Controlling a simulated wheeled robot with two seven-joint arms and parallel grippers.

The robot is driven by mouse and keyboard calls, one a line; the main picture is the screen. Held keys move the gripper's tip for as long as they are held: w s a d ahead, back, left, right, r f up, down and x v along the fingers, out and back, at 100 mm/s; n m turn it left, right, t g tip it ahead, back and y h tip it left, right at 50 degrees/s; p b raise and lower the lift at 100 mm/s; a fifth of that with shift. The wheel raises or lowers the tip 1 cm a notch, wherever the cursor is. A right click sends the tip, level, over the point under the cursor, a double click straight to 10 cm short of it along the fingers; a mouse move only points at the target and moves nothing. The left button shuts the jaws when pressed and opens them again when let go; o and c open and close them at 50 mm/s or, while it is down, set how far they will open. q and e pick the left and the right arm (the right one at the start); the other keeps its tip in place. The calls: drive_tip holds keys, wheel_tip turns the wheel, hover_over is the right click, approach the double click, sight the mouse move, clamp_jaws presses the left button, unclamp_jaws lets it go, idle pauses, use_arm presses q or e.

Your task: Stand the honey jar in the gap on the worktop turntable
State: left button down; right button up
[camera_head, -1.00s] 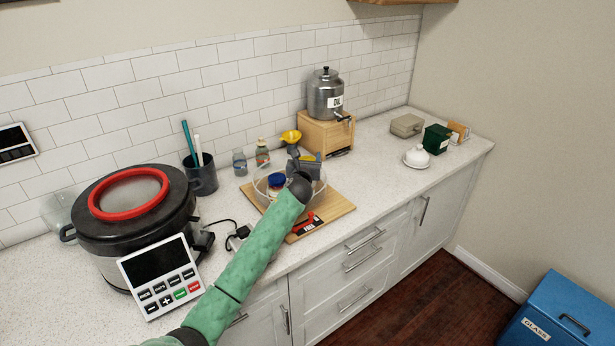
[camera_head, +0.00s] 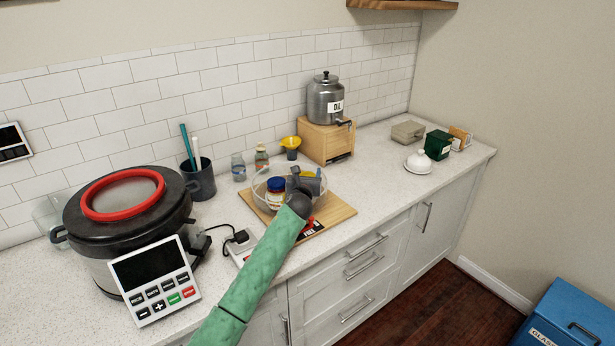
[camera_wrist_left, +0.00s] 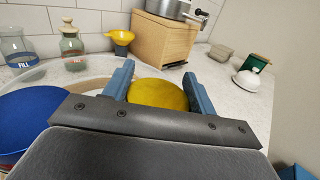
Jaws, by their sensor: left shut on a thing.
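The turntable (camera_head: 258,200) is a round clear-rimmed tray on a wooden board on the worktop; its rim also shows in the left wrist view (camera_wrist_left: 60,66). A blue-lidded jar (camera_head: 275,190) stands on its left side, and its lid fills the left of the left wrist view (camera_wrist_left: 30,118). My left gripper (camera_head: 308,176) is over the turntable's right side. In the left wrist view, its blue fingers (camera_wrist_left: 158,88) are shut on a round yellow-lidded jar (camera_wrist_left: 158,94), seemingly the honey jar. Its label and base are hidden. My right gripper is not in view.
Behind the turntable stand two glass bottles (camera_head: 239,168) (camera_head: 261,158), a yellow funnel (camera_head: 291,143) and an oil dispenser on a wooden box (camera_head: 325,140). A large cooker (camera_head: 125,215) and utensil cup (camera_head: 199,180) are at left.

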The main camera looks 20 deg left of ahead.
use_arm(q)
drive_tip(key=c, duration=0.8)
unclamp_jaws()
drive_tip(key=o, duration=0.3)
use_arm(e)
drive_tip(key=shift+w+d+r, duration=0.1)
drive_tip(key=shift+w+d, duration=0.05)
use_arm(q)
drive_tip(key=shift+o, duration=0.2)
drive_tip(key=shift+s, duration=0.35)
drive_tip(key=s+d+b, duration=0.1)
drive_tip(key=s+b, duration=0.2)
drive_tip(key=s, duration=0.8)
drive_tip(key=shift+s+d+b, duration=0.15)
drive_tip(key=shift+d+b, duration=0.1)
drive_tip(key=shift+b, duration=0.05)
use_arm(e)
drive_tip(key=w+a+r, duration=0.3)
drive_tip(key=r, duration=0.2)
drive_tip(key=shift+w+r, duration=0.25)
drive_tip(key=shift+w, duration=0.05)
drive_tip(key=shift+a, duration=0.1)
